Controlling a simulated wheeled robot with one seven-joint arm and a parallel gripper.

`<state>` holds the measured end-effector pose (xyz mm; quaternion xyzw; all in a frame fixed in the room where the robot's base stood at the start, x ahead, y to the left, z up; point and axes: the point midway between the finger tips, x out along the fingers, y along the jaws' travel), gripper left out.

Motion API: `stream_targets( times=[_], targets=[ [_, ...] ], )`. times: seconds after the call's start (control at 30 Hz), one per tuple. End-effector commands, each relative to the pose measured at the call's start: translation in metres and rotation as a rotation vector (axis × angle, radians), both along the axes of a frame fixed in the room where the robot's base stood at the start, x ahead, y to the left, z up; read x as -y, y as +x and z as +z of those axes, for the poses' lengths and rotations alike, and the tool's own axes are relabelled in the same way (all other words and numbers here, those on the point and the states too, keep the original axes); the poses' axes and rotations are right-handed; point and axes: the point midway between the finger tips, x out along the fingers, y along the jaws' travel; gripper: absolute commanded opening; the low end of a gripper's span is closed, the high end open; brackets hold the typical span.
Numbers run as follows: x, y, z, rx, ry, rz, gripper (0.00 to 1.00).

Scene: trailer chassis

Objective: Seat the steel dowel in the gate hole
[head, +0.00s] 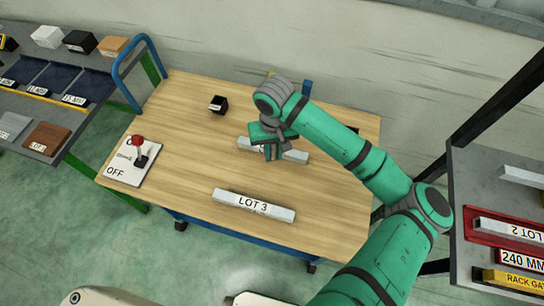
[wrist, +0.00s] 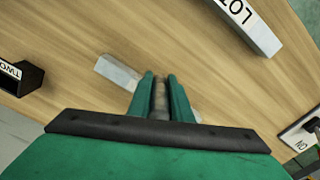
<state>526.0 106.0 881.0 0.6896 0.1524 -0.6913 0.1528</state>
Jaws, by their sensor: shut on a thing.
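My gripper (head: 270,152) is over the back right part of the wooden table. In the wrist view its two green fingers (wrist: 160,82) are shut on the grey steel dowel (wrist: 159,98), which shows as a narrow strip between them. A pale metal bar (head: 293,156) lies under and beside the gripper; it also shows in the wrist view (wrist: 117,71), with its middle hidden by the fingers. I cannot tell whether the dowel touches this bar. A second pale bar marked LOT 3 (head: 232,197) lies nearer the front. I cannot make out the gate hole in either view.
A small black block (head: 218,105) stands at the back of the table. A rack with LOT 2 (head: 510,229) stands at the right, shelves at the left. The table's middle left is clear.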

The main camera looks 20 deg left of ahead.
Motion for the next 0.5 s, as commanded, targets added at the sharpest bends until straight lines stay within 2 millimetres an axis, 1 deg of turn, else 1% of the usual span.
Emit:
stream_targets(
  times=[0.1, 0.2, 0.3, 0.5],
  targets=[
    [-0.006, 0.004, -0.012, -0.001, -0.002, 0.001, 0.0],
    [-0.005, 0.004, -0.027, 0.0, -0.002, 0.0, 0.0],
    [-0.005, 0.004, -0.036, 0.001, -0.002, 0.0, 0.0],
    [-0.005, 0.004, -0.039, 0.0, 0.0, 0.0, 0.0]
  ],
)
